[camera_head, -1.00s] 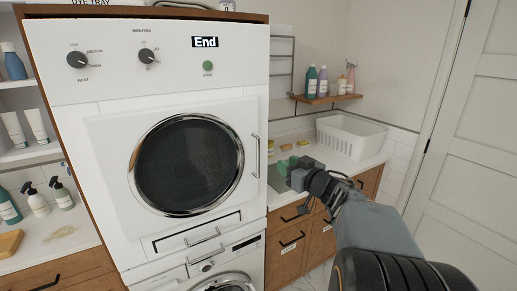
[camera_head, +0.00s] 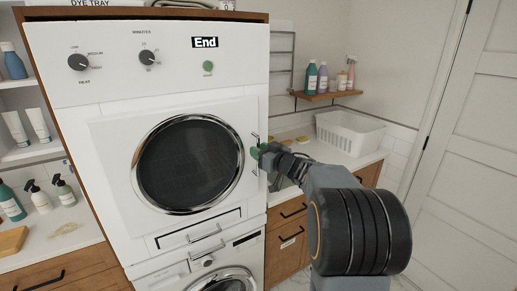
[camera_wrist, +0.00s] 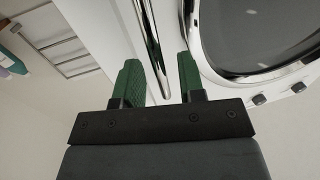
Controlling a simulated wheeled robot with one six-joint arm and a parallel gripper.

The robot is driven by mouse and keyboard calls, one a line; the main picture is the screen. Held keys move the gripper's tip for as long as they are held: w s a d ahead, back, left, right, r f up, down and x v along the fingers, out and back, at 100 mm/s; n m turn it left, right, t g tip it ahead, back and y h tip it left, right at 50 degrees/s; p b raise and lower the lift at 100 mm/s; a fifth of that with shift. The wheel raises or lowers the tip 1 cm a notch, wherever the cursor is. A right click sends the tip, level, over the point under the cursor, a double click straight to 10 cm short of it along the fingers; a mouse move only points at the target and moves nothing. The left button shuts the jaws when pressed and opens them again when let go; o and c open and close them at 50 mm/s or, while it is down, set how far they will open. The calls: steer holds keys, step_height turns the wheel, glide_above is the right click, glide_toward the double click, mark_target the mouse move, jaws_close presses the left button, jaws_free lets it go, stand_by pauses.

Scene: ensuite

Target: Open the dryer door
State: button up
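The white dryer (camera_head: 75,95) stands upright with its door (camera_head: 112,150) closed; the door has a round dark window (camera_head: 188,165) with a chrome ring. The vertical metal door handle (camera_wrist: 155,50) is on the door's right side. In the head view my gripper (camera_head: 259,152) is at the handle and hides its middle. In the wrist view my gripper (camera_wrist: 158,80) is open, with its two green fingers on either side of the handle bar. Gaps show between the fingers and the bar. Whether the bar is deep between the fingers is hard to tell.
A second machine (camera_head: 215,282) with a round door is below the dryer. To the right are a counter with a white basket (camera_head: 350,132), wooden drawers (camera_head: 285,240) and a small bottle shelf (camera_head: 328,97). Shelves with bottles are at the left. A white door (camera_head: 470,160) is at far right.

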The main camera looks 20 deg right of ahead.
steer(key=shift+w+a, duration=0.2)
steer(key=shift+w, duration=0.35)
jaws_close()
